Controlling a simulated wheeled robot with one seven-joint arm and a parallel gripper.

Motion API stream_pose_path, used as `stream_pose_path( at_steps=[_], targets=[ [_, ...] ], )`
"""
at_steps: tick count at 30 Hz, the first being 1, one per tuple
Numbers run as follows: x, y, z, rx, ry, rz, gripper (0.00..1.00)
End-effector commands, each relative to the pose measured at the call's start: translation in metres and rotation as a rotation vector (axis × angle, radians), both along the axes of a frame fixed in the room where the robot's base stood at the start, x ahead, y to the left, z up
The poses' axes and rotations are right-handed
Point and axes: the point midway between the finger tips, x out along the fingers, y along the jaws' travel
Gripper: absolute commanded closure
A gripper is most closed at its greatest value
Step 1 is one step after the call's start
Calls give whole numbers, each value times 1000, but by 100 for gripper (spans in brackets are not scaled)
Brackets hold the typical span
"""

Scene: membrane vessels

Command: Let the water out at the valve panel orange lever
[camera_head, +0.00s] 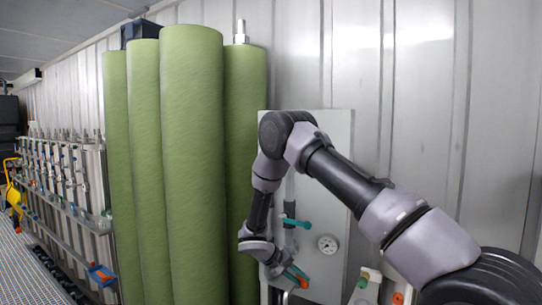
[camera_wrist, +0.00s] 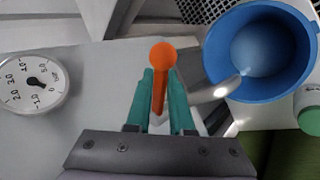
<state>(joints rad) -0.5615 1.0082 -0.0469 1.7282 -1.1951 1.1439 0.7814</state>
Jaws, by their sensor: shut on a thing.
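The orange lever (camera_wrist: 162,52) with a round knob stands between the teal fingers of my gripper (camera_wrist: 159,85) in the wrist view. The fingers are shut on it. In the head view my gripper (camera_head: 292,274) is at the lower part of the grey valve panel (camera_head: 336,150), with the orange lever (camera_head: 303,284) just showing at its tips. A metal spout (camera_wrist: 212,92) beside the lever points to the rim of a blue bucket (camera_wrist: 222,38). A paler round area shows inside the bucket; I cannot tell whether water is running.
A pressure gauge (camera_head: 327,244) and a teal-handled valve (camera_head: 294,222) are on the panel near my arm. Tall green vessels (camera_head: 192,160) stand left of it. White-and-green bottles (camera_head: 366,285) stand at the lower right. A rack of pipes (camera_head: 65,180) is at the far left.

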Motion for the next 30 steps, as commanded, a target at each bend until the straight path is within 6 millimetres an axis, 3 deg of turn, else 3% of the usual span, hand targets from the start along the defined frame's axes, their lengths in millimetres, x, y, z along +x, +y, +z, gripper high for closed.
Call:
stream_pose_path(
  at_steps=[13, 30],
  targets=[
    [3, -22, -1, -4, 6, 412, 100],
    [15, -38, -1, 0, 8, 741, 100]
  ],
)
